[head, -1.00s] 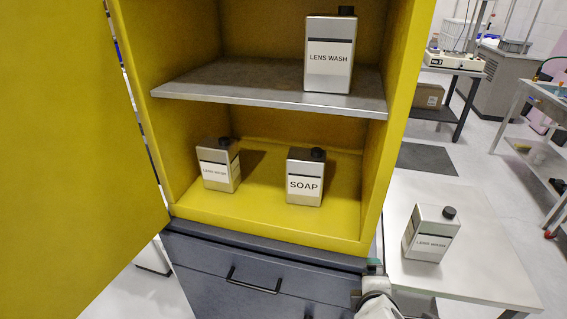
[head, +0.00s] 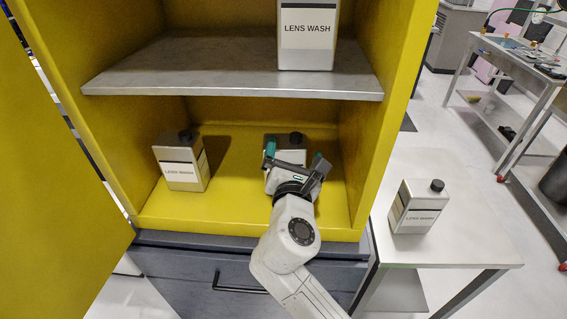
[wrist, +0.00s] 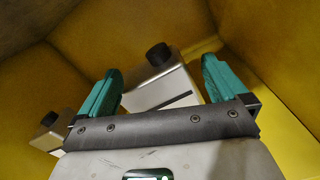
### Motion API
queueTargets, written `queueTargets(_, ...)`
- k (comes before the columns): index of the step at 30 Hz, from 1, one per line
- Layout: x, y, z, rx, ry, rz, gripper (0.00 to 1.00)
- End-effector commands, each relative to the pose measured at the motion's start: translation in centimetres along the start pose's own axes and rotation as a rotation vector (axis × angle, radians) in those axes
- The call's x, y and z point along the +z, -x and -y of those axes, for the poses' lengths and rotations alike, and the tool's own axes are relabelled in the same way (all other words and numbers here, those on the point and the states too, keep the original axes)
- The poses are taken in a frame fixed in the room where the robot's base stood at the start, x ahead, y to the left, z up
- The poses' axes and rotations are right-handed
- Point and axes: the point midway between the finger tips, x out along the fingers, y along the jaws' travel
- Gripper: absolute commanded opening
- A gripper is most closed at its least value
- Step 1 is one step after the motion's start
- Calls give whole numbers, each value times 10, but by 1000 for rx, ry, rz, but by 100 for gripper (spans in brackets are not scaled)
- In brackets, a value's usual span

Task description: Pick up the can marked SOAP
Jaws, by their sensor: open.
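The SOAP can (head: 290,143) is a silver, black-capped can on the yellow floor of the cabinet's lower compartment, right of its middle. My gripper now hides its label; the earlier head frame shows SOAP there. My gripper (head: 295,157) is open in front of this can, its teal fingers toward the can's two sides. In the wrist view the can (wrist: 160,88) appears between the open fingers of my gripper (wrist: 160,72), with its cap upward. I cannot tell how far the fingers reach along its sides.
A LENS WASH can (head: 182,162) stands left in the same compartment. Another (head: 307,40) stands on the grey shelf (head: 200,72) above. A third (head: 417,207) stands on the white side table (head: 460,245). The yellow cabinet wall (head: 385,130) is close at right; the open door (head: 50,180) is at left.

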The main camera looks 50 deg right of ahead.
Motion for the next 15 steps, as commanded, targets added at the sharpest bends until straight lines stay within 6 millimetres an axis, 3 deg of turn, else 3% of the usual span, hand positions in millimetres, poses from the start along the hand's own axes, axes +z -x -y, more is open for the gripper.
queueTargets(10,0,-42,1,-2,-1,0,100)
queueTargets(15,-1,-53,1,0,-1,-1,100)
